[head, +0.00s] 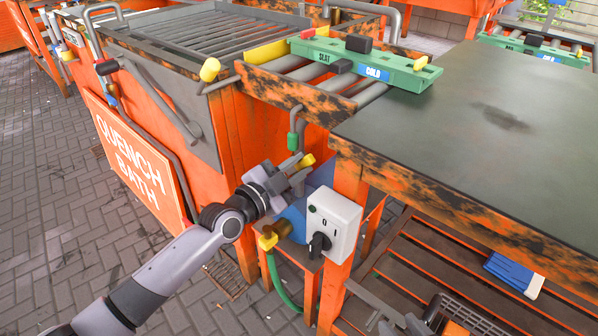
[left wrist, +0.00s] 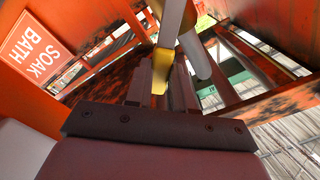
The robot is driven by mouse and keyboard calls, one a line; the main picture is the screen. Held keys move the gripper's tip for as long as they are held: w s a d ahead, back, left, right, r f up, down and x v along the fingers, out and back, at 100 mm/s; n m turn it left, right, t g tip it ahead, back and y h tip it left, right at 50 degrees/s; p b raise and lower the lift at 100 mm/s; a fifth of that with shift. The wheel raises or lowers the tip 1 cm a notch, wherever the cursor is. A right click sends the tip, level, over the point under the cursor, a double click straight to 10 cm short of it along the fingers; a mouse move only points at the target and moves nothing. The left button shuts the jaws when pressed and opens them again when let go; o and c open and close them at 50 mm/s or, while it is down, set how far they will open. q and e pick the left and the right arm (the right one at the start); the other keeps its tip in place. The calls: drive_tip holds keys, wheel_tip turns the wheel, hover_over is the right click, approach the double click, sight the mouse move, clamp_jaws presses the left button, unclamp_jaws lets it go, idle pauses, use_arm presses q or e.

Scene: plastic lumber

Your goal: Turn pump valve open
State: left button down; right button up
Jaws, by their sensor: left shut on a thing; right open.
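My left gripper (head: 298,168) is at the narrow gap between the quench bath and the table, above the blue pump body (head: 296,222). It is shut on a yellow-tipped valve handle (head: 306,162), whose yellow end sticks out past the fingers. In the left wrist view the yellow handle (left wrist: 160,82) shows between the two fingers (left wrist: 160,88). The rest of the valve is hidden behind the gripper. My right gripper (head: 392,322) is open and only partly in view at the bottom edge, away from the valve.
A white switch box (head: 334,218) with a black knob stands just right of the pump. A brass fitting with a yellow end (head: 268,240) and a green hose are below. The orange quench bath (head: 228,140) is left, the dark-topped table (head: 480,130) right.

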use_arm(q)
drive_tip(key=shift+w+a+r+n, duration=0.25)
drive_tip(key=shift+a+n, duration=0.1)
drive_tip(key=shift+n, duration=0.45)
drive_tip(key=shift+w+a+r+n, duration=0.2)
drive_tip(key=shift+a+n, duration=0.1)
drive_tip(key=shift+n, duration=0.5)
drive_tip(key=c, duration=1)
unclamp_jaws()
drive_tip(key=shift+o, duration=0.2)
drive_tip(key=p+v, duration=0.1)
drive_tip(key=v, duration=0.6)
